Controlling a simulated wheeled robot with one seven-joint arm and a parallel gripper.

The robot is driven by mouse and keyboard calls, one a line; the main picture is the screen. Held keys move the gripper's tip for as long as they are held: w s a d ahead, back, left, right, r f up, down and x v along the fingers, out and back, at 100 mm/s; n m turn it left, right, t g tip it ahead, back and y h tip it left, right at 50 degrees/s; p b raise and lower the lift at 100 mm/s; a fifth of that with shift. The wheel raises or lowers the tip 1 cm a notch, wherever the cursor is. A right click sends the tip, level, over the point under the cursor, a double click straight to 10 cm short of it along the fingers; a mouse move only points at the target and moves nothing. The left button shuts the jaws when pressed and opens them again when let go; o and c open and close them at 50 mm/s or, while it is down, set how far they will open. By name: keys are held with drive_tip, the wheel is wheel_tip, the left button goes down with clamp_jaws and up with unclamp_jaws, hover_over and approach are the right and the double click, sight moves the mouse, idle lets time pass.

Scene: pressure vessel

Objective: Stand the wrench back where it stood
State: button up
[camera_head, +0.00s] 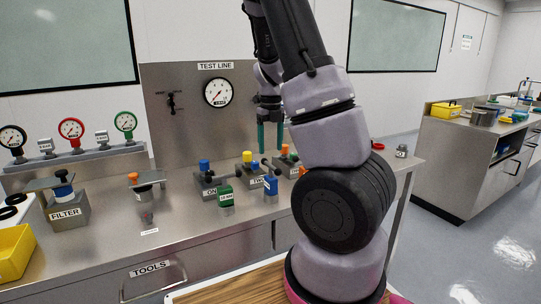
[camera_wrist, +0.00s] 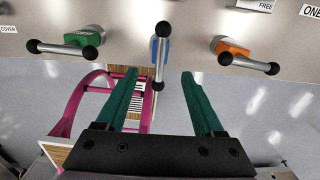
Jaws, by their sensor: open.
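Three T-handled tools with black ball ends stand in a row near the counter's front edge; I cannot tell for sure which is the wrench. In the wrist view they are green (camera_wrist: 80,39), blue (camera_wrist: 167,52) and orange (camera_wrist: 232,47). In the head view the green one (camera_head: 226,198) and the blue one (camera_head: 270,186) stand upright. My gripper (camera_head: 270,145) points down, open and empty, above the blue one. In the wrist view the blue one's bar runs toward the gap between my green fingertips (camera_wrist: 159,74), without visible contact. My arm hides part of the right side.
The steel counter (camera_head: 185,210) holds a FILTER block (camera_head: 65,212), valve blocks with blue (camera_head: 204,165) and yellow (camera_head: 247,157) knobs, and several gauges. A TEST LINE panel (camera_head: 180,130) stands behind. A yellow bin (camera_head: 14,252) is at the left. Another bench (camera_head: 465,150) stands far right.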

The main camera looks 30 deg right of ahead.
drive_tip(key=shift+a+r, duration=0.15)
drive_tip(key=shift+r, duration=0.25)
drive_tip(key=s+a+r+n+t, duration=0.2)
drive_tip(key=s+a+r+n, duration=0.2)
drive_tip(key=n, duration=0.6)
drive_tip(key=s+a+r+n+t+y, duration=0.1)
drive_tip(key=s+a+r+n, duration=0.3)
drive_tip(key=s+r+n, duration=0.5)
drive_tip(key=s+a+r+n+t+y, duration=0.1)
drive_tip(key=s+a+r+n+t, duration=0.3)
drive_tip(key=n, duration=0.8)
drive_tip(key=shift+s+a+r+n, duration=0.3)
drive_tip(key=shift+s+a+r, duration=0.2)
drive_tip(key=shift+s+r, duration=1.05)
drive_tip(key=shift+w+r, duration=0.15)
drive_tip(key=shift+w, duration=0.05)
